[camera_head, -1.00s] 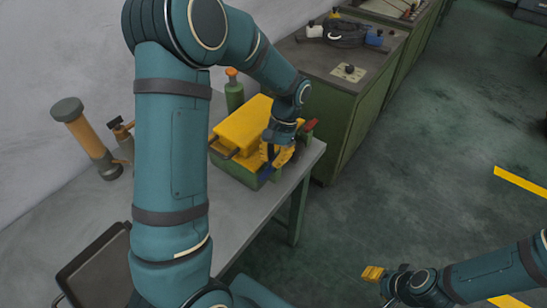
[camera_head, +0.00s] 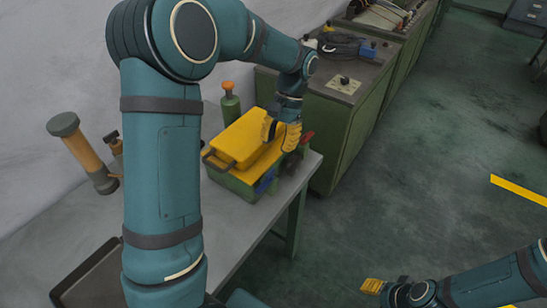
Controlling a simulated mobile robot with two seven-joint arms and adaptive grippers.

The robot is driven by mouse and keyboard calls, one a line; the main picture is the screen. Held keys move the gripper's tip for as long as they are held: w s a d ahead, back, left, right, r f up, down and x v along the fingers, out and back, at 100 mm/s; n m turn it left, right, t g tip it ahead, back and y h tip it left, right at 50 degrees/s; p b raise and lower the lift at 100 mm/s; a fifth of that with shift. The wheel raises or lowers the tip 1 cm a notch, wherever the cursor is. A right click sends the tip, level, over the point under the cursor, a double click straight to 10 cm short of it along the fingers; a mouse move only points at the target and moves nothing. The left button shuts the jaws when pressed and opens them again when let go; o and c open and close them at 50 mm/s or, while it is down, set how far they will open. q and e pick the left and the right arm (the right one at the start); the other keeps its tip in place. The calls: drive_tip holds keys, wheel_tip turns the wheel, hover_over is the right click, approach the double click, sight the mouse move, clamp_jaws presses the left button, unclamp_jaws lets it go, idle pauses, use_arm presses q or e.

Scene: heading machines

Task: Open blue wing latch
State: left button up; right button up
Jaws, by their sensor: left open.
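A green box with a yellow lid (camera_head: 238,142) stands near the right end of the grey bench. The blue wing latch (camera_head: 265,182) is on the box's front right side, below the lid; its exact position, open or closed, is too small to tell. My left gripper (camera_head: 281,138), with yellow fingers, is open and empty above and right of the latch, apart from it, beside the lid's right end. My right gripper (camera_head: 372,286) is low at the right, away from the bench, over the floor; whether its fingers are apart is unclear.
A green bottle (camera_head: 230,103) stands behind the box. A red-handled part (camera_head: 306,138) is just right of my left gripper. A yellow cylinder (camera_head: 86,155) and a dark tray (camera_head: 85,285) are at the left. A green cabinet (camera_head: 335,125) stands beyond the bench.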

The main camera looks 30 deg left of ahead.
use_arm(q)
drive_tip(key=shift+v, duration=1.4)
